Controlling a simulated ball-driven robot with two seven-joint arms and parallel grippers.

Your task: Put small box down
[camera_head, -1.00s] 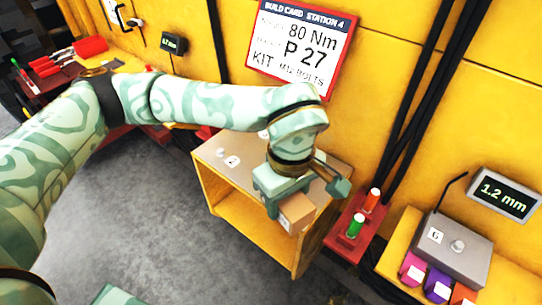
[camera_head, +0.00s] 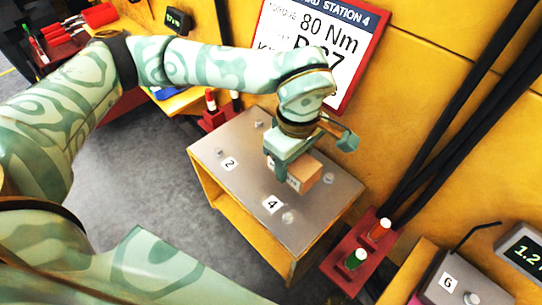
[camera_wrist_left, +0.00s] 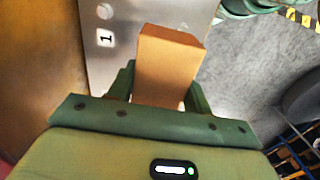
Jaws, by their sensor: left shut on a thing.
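The small box (camera_head: 310,172) is a plain brown cardboard block with a pale label on one side. My left gripper (camera_head: 292,168) is shut on it, over the grey top of a yellow open-fronted stand (camera_head: 235,187). In the left wrist view the box (camera_wrist_left: 166,68) sits between the two green fingers of the gripper (camera_wrist_left: 163,92), with the grey top behind it. I cannot tell whether the box touches the top. My right gripper is not in view.
The grey top has small pale knobs and number labels, among them 2 (camera_head: 230,163) and 4 (camera_head: 272,204). A red rack (camera_head: 347,262) with red and green markers stands at right. A yellow wall with a station card (camera_head: 328,38) rises behind.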

